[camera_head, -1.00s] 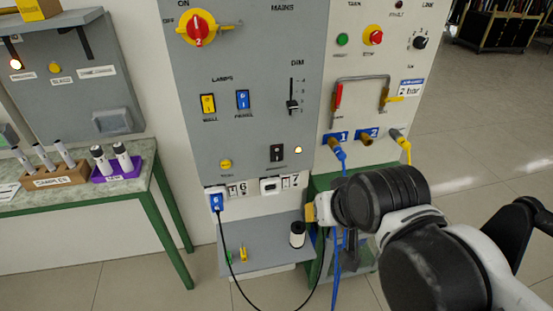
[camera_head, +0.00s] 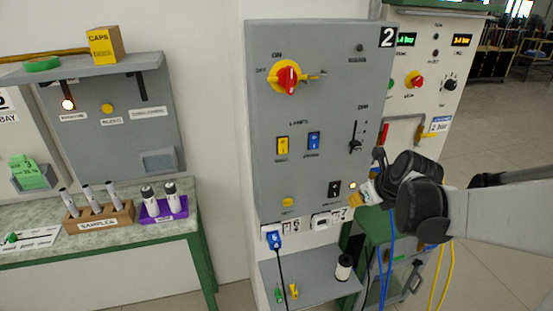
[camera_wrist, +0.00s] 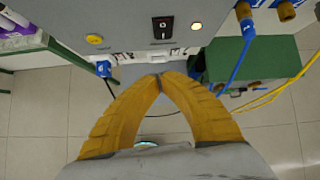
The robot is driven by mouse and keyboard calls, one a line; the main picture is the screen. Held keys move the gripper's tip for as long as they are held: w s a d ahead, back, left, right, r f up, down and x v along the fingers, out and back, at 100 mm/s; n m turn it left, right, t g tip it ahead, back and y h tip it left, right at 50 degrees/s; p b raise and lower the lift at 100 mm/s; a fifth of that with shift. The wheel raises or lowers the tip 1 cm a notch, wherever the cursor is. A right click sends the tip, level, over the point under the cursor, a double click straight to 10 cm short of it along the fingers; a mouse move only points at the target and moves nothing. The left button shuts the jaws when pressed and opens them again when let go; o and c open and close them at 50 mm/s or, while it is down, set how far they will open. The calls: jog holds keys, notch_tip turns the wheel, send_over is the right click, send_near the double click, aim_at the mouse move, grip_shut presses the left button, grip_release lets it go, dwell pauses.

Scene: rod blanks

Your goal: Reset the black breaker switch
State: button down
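The black breaker switch (camera_head: 334,189) is a small black rocker low on the grey panel (camera_head: 262,110) marked 2. It also shows upright at the top of the wrist view (camera_wrist: 162,28), with white marks; I cannot tell which way it is tipped. A small lit lamp (camera_head: 352,185) is just right of it. My gripper (camera_head: 357,200) is just right of and slightly below the switch in the head view. In the wrist view its yellow fingers (camera_wrist: 160,78) meet at the tips with nothing between them, below the switch and apart from it.
A yellow button (camera_head: 288,202) is left of the switch. Sockets (camera_head: 322,222) and a blue plug (camera_head: 274,240) with a black cable are below. A grey shelf (camera_head: 310,282) holds a white-and-black cylinder (camera_head: 344,267). Blue hoses (camera_wrist: 240,55) hang at the right.

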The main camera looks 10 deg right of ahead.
aim_at(335, 190)
jog(key=shift+w+d+f+m, duration=0.2)
jog(key=shift+d+m, duration=0.05)
jog(key=shift+m, duration=0.45)
jog(key=shift+w+r+b+x, duration=0.35)
jog(key=shift+b+x, duration=0.5)
jog(key=shift+x, duration=1.3)
jog(key=shift+w+r+b+x, duration=0.35)
jog(key=shift+b+x, duration=0.45)
jog(key=shift+x, duration=1.3)
jog(key=shift+w+r+b+x, duration=0.3)
jog(key=shift+b+x, duration=0.55)
jog(key=shift+x, duration=1.3)
jog(key=shift+w+f, duration=0.1)
jog(key=shift+f, duration=0.05)
